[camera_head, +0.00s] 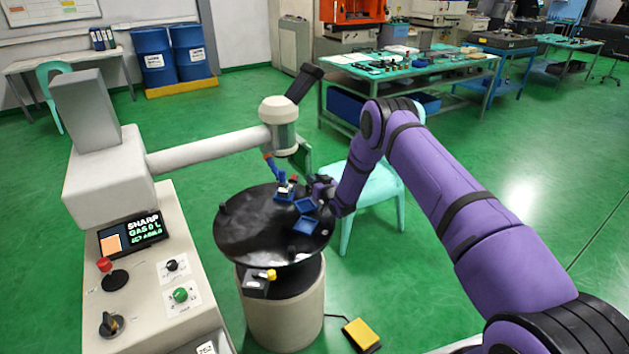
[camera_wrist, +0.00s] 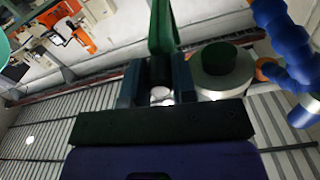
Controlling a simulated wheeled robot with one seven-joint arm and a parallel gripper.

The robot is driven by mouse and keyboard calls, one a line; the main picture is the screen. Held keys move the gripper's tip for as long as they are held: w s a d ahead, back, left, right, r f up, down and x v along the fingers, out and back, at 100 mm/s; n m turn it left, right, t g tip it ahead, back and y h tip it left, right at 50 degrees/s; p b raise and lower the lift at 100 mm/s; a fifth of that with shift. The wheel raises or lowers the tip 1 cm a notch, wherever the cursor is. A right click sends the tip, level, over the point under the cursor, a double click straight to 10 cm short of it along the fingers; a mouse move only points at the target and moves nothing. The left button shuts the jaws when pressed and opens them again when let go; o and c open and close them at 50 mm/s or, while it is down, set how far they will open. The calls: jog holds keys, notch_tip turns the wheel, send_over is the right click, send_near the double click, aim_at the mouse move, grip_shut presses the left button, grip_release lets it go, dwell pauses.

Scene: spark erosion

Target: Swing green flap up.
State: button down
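The green flap (camera_head: 303,160) hangs at the lower right side of the machine's white head, above the round black table. In the wrist view the flap (camera_wrist: 164,28) is a narrow dark green strip rising from just beyond my fingertips. My gripper (camera_head: 318,188) is low beside the head, just below and right of the flap. In the wrist view my gripper (camera_wrist: 158,75) has its two dark fingers apart, in line with the strip's lower end. I cannot tell whether they touch it. My arm hides part of the gripper in the head view.
The white head (camera_head: 279,112) is close on the left, with a blue jointed hose (camera_wrist: 283,32) beside it. Blue trays (camera_head: 304,226) and a small blue fixture (camera_head: 285,190) sit on the black round table (camera_head: 245,232). A pale green chair (camera_head: 375,190) stands behind my gripper.

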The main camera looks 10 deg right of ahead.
jog(key=w+d+r+n, duration=0.4)
jog(key=d+r+n, duration=0.65)
jog(key=n, duration=0.55)
jog(key=s+a+r+n, duration=0.1)
jog(key=a+r+n, duration=0.2)
jog(key=r+n, duration=0.3)
jog(key=s+a+r+n, duration=0.1)
jog(key=a+r+n, duration=0.1)
jog(key=r+n, duration=0.4)
jog(key=shift+s+a+n, duration=0.25)
jog(key=shift+a+n, duration=0.15)
jog(key=shift+n, duration=1.1)
